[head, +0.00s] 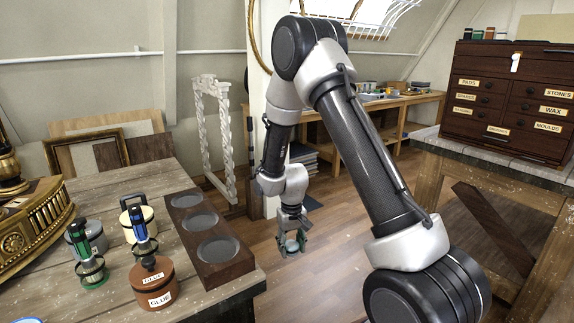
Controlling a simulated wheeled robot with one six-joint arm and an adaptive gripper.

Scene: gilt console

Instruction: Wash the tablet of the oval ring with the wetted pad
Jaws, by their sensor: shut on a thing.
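My gripper (291,245) hangs over the floor, right of the table and clear of it. It is shut on a small pale, round thing (292,246), too small here to tell for sure as the pad or whether it is wet. The gilt console (35,228) stands at the left edge of the head view, on the table and partly cut off. It has a carved rosette and a curved front. I cannot make out the oval ring or its tablet. My gripper is far to the right of the console.
On the wooden table (85,189) stand a brown glue pot (154,289), a cream pot (138,222), a grey pot (95,236), and blue-handled (140,228) and green-handled (79,243) tools. A drawer cabinet (510,97) stands right.

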